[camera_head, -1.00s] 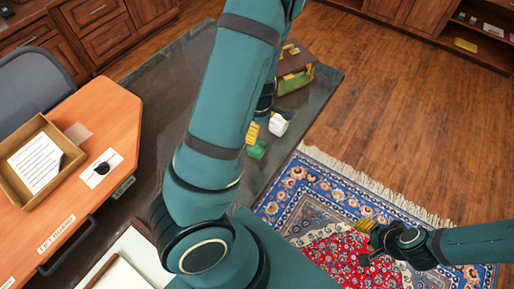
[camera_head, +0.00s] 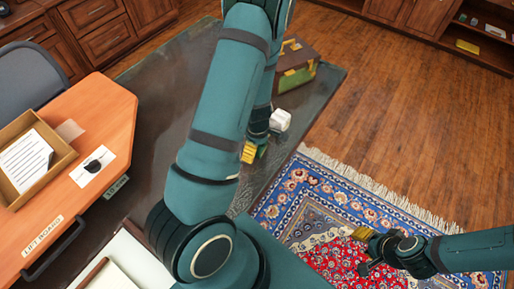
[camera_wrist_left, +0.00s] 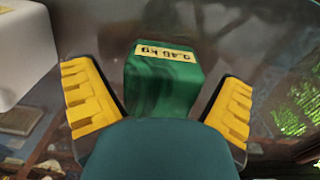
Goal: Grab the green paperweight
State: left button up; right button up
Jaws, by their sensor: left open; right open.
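My right gripper (camera_head: 364,248) is open and empty above the patterned rug.
A white block (camera_head: 280,120) stands close to the left gripper; it also shows in the left wrist view (camera_wrist_left: 24,52). A brown and green case (camera_head: 297,68) is farther back on the dark glossy table (camera_head: 165,85). An orange desk (camera_head: 105,115) with a paper tray is at left.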

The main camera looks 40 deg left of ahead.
pick_arm(q)
jog(key=c, duration=1.4)
jog(key=shift+r, duration=0.1)
